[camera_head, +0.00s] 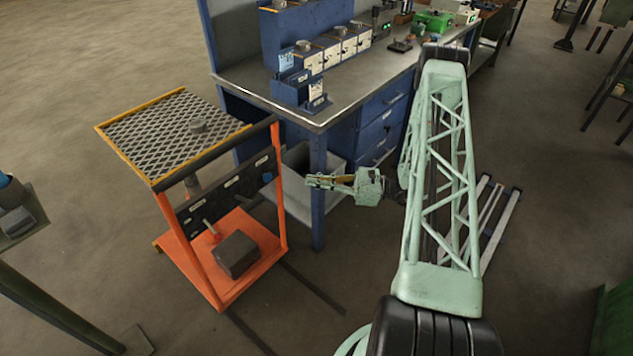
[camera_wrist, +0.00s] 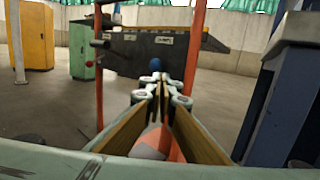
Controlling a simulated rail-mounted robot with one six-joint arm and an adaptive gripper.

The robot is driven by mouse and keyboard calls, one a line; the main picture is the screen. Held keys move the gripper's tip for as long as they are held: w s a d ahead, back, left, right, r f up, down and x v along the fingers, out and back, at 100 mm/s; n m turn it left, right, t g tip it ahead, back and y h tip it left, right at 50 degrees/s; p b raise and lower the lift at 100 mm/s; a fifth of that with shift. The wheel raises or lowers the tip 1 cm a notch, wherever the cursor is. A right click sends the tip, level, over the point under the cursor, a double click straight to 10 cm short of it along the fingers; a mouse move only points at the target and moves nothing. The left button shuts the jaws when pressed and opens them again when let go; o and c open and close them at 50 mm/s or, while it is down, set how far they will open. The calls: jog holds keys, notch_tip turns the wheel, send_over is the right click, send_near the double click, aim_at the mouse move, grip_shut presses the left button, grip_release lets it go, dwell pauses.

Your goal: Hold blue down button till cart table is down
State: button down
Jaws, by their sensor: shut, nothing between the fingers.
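The cart table (camera_head: 150,150) has an orange frame and a grey mesh top, which stands raised well above its orange base. A dark control panel (camera_head: 220,195) spans its near side. The round blue button (camera_head: 267,177) is at the panel's right end; it also shows in the wrist view (camera_wrist: 155,65), straight ahead of the fingertips. My gripper (camera_head: 308,181) is shut and empty, right of the cart and pointing left at the button. A gap shows between fingertips and button in the head view. The fingertips (camera_wrist: 157,80) hide part of the panel below the button.
A blue workbench (camera_head: 318,205) with drawers stands close behind my gripper. An orange cart post (camera_head: 279,190) rises beside the button. A red lever (camera_head: 212,228) sits lower left on the cart. Floor in front is clear.

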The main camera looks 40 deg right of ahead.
aim_at(268, 178)
jog(key=b+x, duration=0.1)
jog(key=x, duration=1)
jog(key=shift+b, duration=0.35)
jog(key=shift+w+a, duration=0.15)
jog(key=shift+w, duration=0.05)
